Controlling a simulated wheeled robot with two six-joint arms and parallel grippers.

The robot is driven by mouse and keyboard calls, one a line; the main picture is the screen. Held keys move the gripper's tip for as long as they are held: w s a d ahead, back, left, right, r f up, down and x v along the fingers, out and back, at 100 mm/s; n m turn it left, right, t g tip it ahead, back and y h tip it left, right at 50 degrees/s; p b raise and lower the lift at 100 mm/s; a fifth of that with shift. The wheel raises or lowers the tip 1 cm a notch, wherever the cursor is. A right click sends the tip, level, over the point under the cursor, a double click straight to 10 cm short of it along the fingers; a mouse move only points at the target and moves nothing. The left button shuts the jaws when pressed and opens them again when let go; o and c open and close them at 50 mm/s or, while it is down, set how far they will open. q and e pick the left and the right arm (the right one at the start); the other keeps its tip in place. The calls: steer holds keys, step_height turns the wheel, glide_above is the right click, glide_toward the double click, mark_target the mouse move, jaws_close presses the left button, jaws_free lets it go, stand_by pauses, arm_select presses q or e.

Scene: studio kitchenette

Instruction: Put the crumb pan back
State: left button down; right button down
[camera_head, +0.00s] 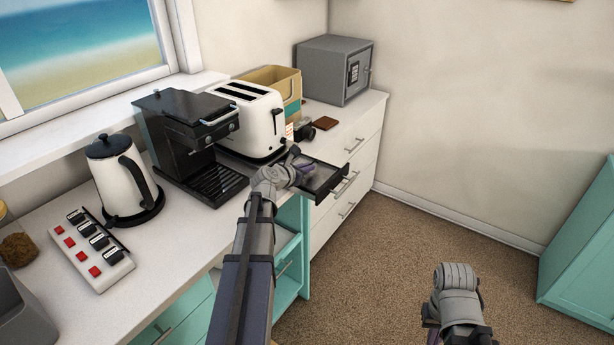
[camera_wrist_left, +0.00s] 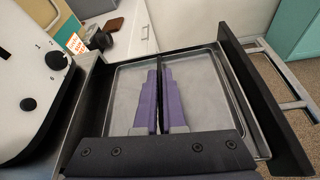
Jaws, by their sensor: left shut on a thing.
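The crumb pan (camera_head: 324,181) is a shallow dark tray sticking out from under the white toaster (camera_head: 246,118) over the counter's front edge. In the left wrist view the crumb pan (camera_wrist_left: 188,54) has a grey floor, black sides, a tall black front and a metal handle beyond it. My left gripper (camera_head: 304,170) is over the tray; its purple fingers (camera_wrist_left: 158,95) are nearly together, with a thin dark strip between them. The gripped part is hard to make out. My right gripper (camera_head: 433,336) is low at the right, its fingers mostly hidden.
A black coffee machine (camera_head: 185,145) stands left of the toaster. A tan box (camera_head: 272,85), a small camera (camera_head: 303,130), a brown wallet-like item (camera_head: 325,123) and a grey safe (camera_head: 335,70) are behind. White drawers (camera_head: 343,195) are below the counter. Open floor lies right.

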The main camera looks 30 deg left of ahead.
arm_select(q)
steer(key=shift+f, duration=0.3)
arm_select(e)
steer(key=shift+f, duration=0.25)
arm_select(q)
steer(key=shift+f, duration=0.15)
steer(key=c, duration=1)
jaws_free()
arm_select(e)
steer(key=shift+f, duration=0.15)
